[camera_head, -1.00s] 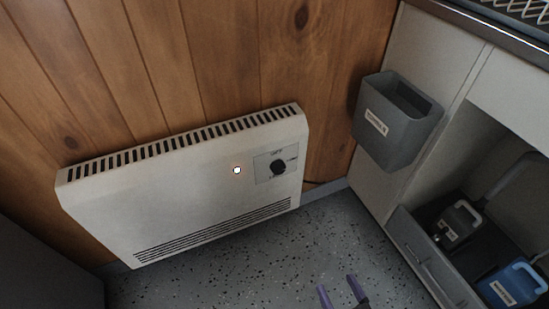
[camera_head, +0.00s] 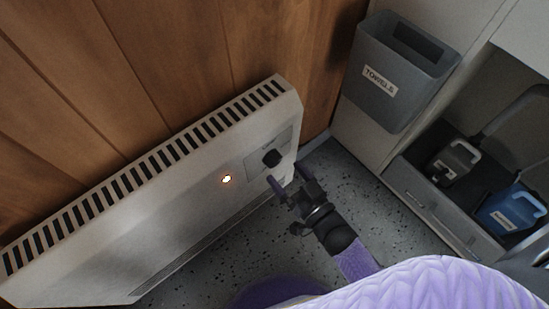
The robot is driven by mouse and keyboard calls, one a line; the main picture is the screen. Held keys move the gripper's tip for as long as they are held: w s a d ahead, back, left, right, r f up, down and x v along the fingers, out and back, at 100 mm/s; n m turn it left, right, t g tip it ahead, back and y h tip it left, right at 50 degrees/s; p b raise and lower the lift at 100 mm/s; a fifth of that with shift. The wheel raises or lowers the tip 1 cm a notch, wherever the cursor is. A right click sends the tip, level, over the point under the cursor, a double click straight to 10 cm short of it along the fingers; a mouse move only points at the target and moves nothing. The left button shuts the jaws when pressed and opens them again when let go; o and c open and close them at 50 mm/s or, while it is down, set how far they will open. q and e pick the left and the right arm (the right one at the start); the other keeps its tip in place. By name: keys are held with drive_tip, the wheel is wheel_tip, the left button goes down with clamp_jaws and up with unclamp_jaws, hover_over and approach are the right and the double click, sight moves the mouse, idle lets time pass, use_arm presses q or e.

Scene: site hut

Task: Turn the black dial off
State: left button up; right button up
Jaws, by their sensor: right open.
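The black dial (camera_head: 271,158) sits on a grey plate at the right end of the white wall heater (camera_head: 170,207). A small round light (camera_head: 227,179) glows orange-white on the heater to the left of the dial. My right gripper (camera_head: 287,178) is open and empty, its two purple fingers just below and to the right of the dial. I see no contact with the dial. The dial's pointer and the plate's markings are too small and dark to read. My left gripper is not in view.
A grey bin labelled "TOWELS" (camera_head: 398,78) hangs on the cabinet side at upper right. A grey tray (camera_head: 425,205) below it holds a dark container (camera_head: 452,160) and a blue container (camera_head: 512,210). Speckled floor (camera_head: 345,185) is open between heater and cabinet.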

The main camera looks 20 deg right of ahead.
sight(276, 162)
drive_tip(key=b+x, duration=0.1)
drive_tip(key=x, duration=0.2)
drive_tip(key=shift+f, duration=0.15)
drive_tip(key=shift+w+a, duration=0.15)
drive_tip(key=shift+w, duration=0.2)
drive_tip(key=shift+c, duration=1.3)
drive_tip(key=c, duration=0.7)
clamp_jaws()
